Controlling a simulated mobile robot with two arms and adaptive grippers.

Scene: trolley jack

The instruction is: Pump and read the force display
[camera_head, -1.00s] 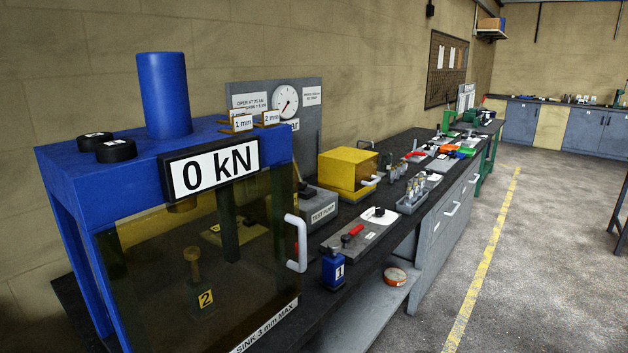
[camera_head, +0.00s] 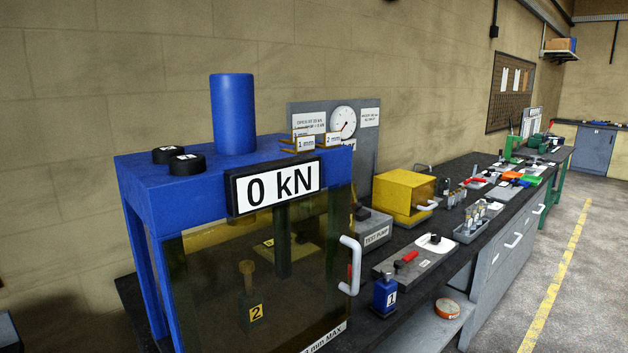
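The force display (camera_head: 277,188) on the front of the blue press frame (camera_head: 150,185) reads "0 kN". A tinted door with a white handle (camera_head: 351,265) covers the press front and looks closed. Behind it stands a dark jack labelled 2 (camera_head: 255,312), with a brass-coloured top. A grey test pump (camera_head: 372,238) sits on the bench right of the press, partly hidden by the door handle side. A round gauge (camera_head: 343,122) is on the grey panel behind; its reading is too small to tell. Neither of my grippers is in view.
A small blue jack labelled 1 (camera_head: 385,293) stands at the bench's front edge, by a grey plate with a red lever (camera_head: 406,259). A yellow box (camera_head: 404,197) stands behind. An orange roll (camera_head: 447,309) lies on the lower shelf. The floor at right is open.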

